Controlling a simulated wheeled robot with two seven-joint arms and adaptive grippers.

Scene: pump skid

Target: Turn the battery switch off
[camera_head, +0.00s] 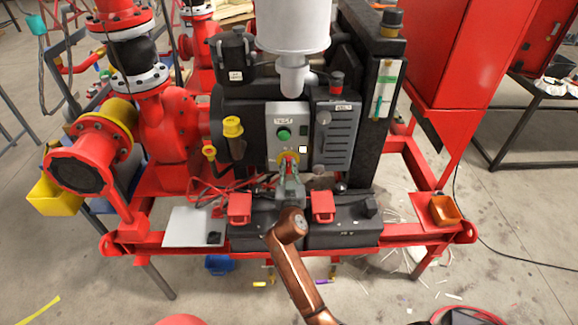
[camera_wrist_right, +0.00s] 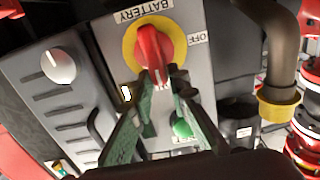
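The battery switch is a red knob (camera_wrist_right: 152,44) on a yellow disc, under a BATTERY label (camera_wrist_right: 143,11) that appears upside down in the wrist view. Its grip runs roughly up and down there, with the lower end towards a partly hidden label; the OFF label (camera_wrist_right: 196,41) is to the right. My right gripper (camera_wrist_right: 163,76) has its two greenish fingers apart, with the knob's lower end between or just beyond the tips. I cannot tell if they touch it. In the head view, my right gripper (camera_head: 289,172) covers much of the switch (camera_head: 288,158). My left gripper is not in view.
A green button (camera_wrist_right: 182,129) sits close to the fingers; it also shows in the head view (camera_head: 284,134). A grey knob (camera_wrist_right: 58,67) and louvred panel are beside the switch panel. Black batteries (camera_head: 343,234) with red terminal covers (camera_head: 323,207) lie below the gripper.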

